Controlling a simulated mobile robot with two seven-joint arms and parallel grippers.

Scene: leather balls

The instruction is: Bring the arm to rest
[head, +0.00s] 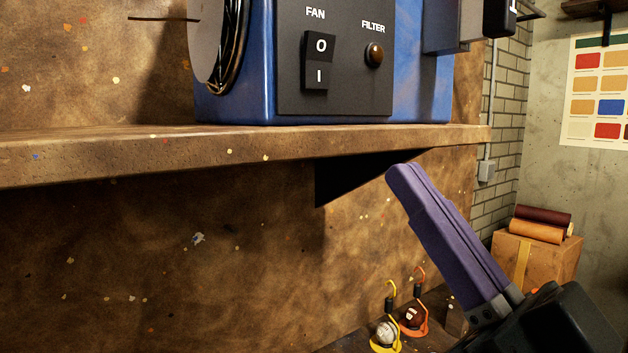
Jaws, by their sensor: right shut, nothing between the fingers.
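My right gripper (402,178) reaches up and left from the lower right, with purple fingers pressed together and nothing between them. Its tip is just below the front edge of the brown shelf and appears apart from it, though the depth is hard to judge. My left gripper is not in view. Two small balls, a pale one (387,331) and a dark reddish one (412,318), sit in hooked holders low in the picture, left of my right gripper's base.
A blue machine (425,70) with a fan switch (319,60) and a filter knob (374,55) stands on the speckled brown shelf (220,157). A cardboard box (545,262) with rolls (537,230) on it stands at the right. A colour chart (600,90) hangs on the wall.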

